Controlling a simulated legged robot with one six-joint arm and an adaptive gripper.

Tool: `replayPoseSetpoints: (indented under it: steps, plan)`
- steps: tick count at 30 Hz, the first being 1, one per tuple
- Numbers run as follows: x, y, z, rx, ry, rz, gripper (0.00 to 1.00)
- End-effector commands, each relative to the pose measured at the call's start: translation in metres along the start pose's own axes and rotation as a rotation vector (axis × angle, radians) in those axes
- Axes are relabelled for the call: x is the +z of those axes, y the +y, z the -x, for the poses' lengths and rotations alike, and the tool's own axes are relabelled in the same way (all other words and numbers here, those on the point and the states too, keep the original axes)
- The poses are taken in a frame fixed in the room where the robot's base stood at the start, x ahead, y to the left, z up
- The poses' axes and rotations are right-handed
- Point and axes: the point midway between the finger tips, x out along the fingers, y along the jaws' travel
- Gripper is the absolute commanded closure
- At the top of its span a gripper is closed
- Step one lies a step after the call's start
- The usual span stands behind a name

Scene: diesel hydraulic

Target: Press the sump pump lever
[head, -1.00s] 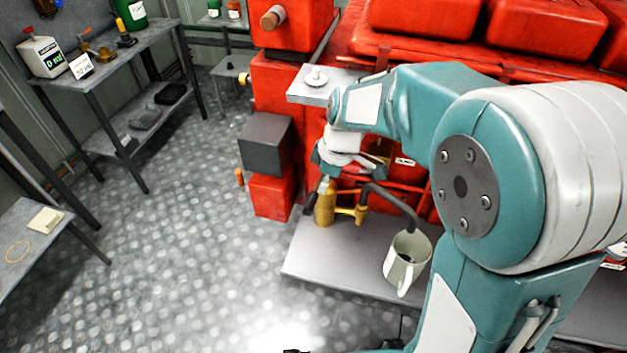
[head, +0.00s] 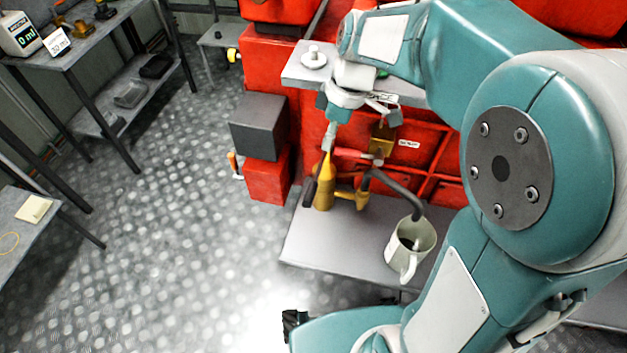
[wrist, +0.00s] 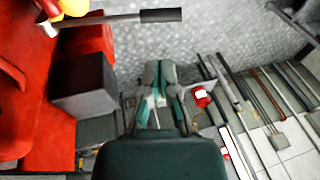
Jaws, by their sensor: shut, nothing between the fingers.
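The sump pump (head: 324,188) is a brass-yellow upright body on a grey shelf in the head view. A dark lever grip (head: 309,191) hangs down at its left side. In the wrist view the lever shows as a thin rod with a dark grip (wrist: 160,16), beside a yellow and red part at the upper left. My gripper (head: 330,143) points down just above the pump's top in the head view; I cannot tell whether it touches. In the wrist view the gripper (wrist: 158,72) is shut and empty, with the grip beyond its fingertips.
A cream mug (head: 411,247) stands under the pump's curved dark spout. A grey box (head: 257,127) juts from the red machine (head: 268,178) at the left. A grey plate (head: 303,75) sits above near my wrist. The floor left of the shelf is clear.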

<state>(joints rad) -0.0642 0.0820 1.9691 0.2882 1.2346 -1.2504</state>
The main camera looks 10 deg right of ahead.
Motion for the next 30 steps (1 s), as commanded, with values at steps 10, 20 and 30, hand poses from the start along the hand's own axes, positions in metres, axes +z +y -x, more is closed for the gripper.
replayPoseSetpoints:
  steps: [10,20,30]
  plan:
    - [0.0,-0.001,-0.067,-0.004,-0.003,0.002,1.0]
    - [0.0,-0.001,-0.113,-0.003,-0.001,0.001,1.0]
    - [0.0,0.0,-0.117,0.0,0.0,0.001,1.0]
